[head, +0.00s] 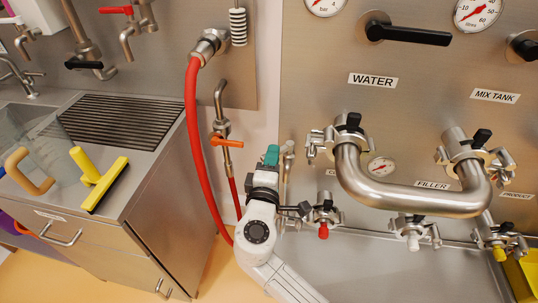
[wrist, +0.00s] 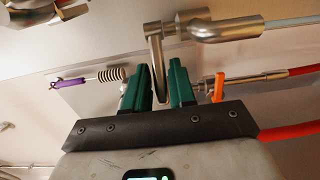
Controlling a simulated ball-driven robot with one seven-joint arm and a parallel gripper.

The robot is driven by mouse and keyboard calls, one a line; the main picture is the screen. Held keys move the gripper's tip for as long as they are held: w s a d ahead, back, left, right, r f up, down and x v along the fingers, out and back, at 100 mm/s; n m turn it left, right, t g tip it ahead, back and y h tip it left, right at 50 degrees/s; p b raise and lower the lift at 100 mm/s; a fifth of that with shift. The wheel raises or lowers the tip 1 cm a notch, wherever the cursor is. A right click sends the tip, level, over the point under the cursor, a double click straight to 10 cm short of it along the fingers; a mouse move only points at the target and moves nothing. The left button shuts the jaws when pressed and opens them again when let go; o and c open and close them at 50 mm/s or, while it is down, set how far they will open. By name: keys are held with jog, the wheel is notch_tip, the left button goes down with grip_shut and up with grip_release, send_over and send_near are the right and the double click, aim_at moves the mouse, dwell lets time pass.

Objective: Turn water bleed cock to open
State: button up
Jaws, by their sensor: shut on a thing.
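My gripper (head: 271,154) has green fingers and stands upright in the head view, left of the WATER label and below it. In the wrist view its two fingers (wrist: 160,88) are closed on either side of a flat metal lever (wrist: 156,65). The lever joins a bent metal fitting (wrist: 215,26); I take it for the water bleed cock. In the head view a thin vertical metal pipe (head: 288,160) shows just right of the fingers. The lever itself is mostly hidden there.
An orange-handled valve (head: 226,141) and a red hose (head: 192,110) are close on the left. A thick bent pipe (head: 405,200) juts out on the right. A red-tipped valve (head: 324,215) is low beside my arm. A steel cabinet (head: 165,215) stands left.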

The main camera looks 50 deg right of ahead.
aim_at(293, 148)
jog(key=shift+s+d+f, duration=0.1)
jog(key=shift+s+d, duration=0.05)
jog(key=shift+s, duration=0.05)
jog(key=shift+s+d, duration=0.25)
jog(key=shift+s, duration=0.8)
jog(key=shift+s+d, duration=0.6)
jog(key=shift+s, duration=0.25)
grip_shut()
jog(key=o, duration=0.7)
grip_release()
jog(key=shift+w+a, duration=0.1)
